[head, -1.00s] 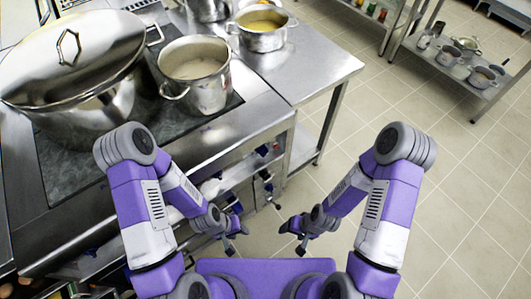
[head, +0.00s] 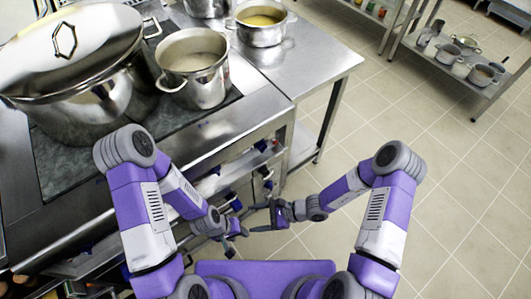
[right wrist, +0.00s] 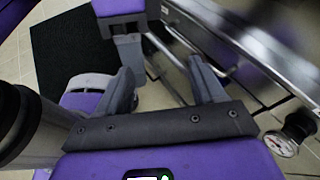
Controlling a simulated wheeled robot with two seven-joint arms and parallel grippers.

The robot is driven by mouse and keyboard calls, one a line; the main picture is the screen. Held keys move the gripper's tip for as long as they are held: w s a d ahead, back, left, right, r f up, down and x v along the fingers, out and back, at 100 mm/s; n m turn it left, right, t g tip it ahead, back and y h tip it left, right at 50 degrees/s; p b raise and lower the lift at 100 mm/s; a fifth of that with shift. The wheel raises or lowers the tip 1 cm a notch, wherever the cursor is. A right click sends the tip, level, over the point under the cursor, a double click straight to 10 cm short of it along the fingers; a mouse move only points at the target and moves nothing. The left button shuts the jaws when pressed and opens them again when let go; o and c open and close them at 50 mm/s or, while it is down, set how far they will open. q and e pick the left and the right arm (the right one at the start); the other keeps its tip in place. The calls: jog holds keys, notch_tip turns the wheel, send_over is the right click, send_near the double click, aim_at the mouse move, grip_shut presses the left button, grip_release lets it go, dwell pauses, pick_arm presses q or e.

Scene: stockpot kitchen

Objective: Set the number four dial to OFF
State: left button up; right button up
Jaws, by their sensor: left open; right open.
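The stove front (head: 225,150) carries several small dark dials, one of them (head: 262,146) near its right end; their numbers are too small to read, so I cannot tell which is number four. In the right wrist view a round pale dial plate (right wrist: 280,145) with a black knob (right wrist: 299,124) shows at the right edge, outside my fingers. My right gripper (head: 256,216) is open and empty, low in front of the stove, its fingers pointing left; it also shows in the right wrist view (right wrist: 166,84). My left gripper (head: 236,222) is open beside it.
A large lidded stockpot (head: 90,100) and an open pot (head: 194,75) stand on the stove. A pot of yellow liquid (head: 262,22) stands on the steel table (head: 310,70). Rails run along the stove front.

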jog(key=w+r+m+t+y, duration=0.2)
jog(key=w+m+t, duration=0.35)
jog(key=w, duration=0.35)
jog(key=m+t+h+b, duration=0.1)
jog(key=m+t+h, duration=0.5)
jog(key=t, duration=0.4)
send_near(265, 150)
jog(key=w+m+y, duration=0.1)
jog(key=w, duration=0.2)
jog(key=shift+g, duration=0.25)
jog(key=b+x, duration=0.1)
jog(key=x, duration=0.1)
jog(key=b+x, duration=0.1)
jog(key=x, duration=0.4)
jog(key=shift+a+f+b, duration=0.2)
jog(key=shift+a+b, duration=0.2)
jog(key=shift+a, duration=0.2)
